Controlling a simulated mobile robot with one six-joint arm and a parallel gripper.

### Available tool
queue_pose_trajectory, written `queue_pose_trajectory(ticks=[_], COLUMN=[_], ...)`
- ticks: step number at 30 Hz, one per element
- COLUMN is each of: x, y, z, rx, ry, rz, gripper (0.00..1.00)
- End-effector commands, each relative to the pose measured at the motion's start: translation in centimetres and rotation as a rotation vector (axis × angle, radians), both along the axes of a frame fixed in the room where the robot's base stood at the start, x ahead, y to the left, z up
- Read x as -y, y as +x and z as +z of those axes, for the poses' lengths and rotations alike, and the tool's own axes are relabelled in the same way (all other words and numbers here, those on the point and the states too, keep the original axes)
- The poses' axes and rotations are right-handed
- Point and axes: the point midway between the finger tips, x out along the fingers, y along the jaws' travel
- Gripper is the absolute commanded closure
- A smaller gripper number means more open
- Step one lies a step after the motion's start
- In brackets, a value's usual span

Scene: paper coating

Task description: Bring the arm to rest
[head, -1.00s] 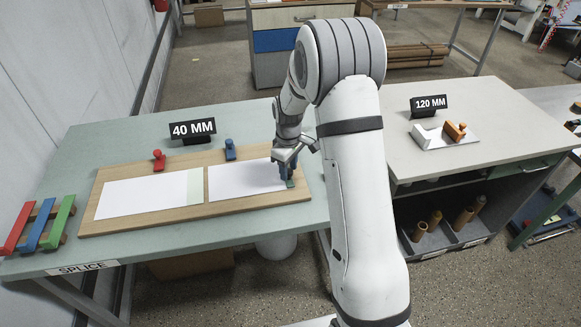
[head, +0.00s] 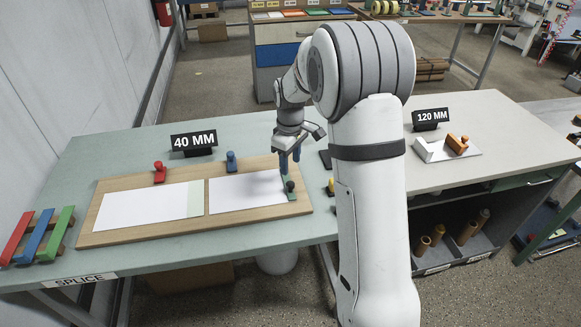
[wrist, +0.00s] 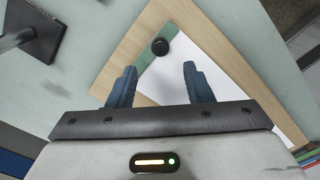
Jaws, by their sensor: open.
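My gripper (head: 290,164) is open and empty in the head view, with dark blue fingers pointing down above the right end of the wooden board (head: 140,239). Just below it, a green block with a black knob (head: 290,186) stands at the right edge of the right white sheet (head: 245,192). In the wrist view, my gripper (wrist: 160,72) has its fingers apart, with the round black knob (wrist: 160,46) beyond the gap between them.
A left white sheet (head: 140,209), a red stamp-like piece (head: 159,173) and a blue one (head: 231,162) are on the board. The 40 MM sign (head: 194,142) stands behind. Red, blue and green bars (head: 40,236) lie at left.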

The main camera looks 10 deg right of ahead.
Motion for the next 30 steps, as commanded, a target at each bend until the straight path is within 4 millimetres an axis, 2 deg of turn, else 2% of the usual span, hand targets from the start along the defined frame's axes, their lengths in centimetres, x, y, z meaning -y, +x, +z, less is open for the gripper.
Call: queue_pose_trajectory(ticks=[11,14,16,20,24,30], x=[0.0,0.0,0.1,0.2,0.4,0.7], y=[0.0,-0.4,-1.3,-4.5,-9.2,-16.3], z=[0.0,0.6,1.7,4.8,8.1,11.1], rx=[0.000,0.006,0.018,0.052,0.098,0.159], ry=[0.000,0.001,0.001,0.004,0.013,0.036], rz=[0.000,-0.013,-0.040,-0.133,-0.262,-0.447], gripper=[0.54,0.54,0.54,0.54,0.54,0.54])
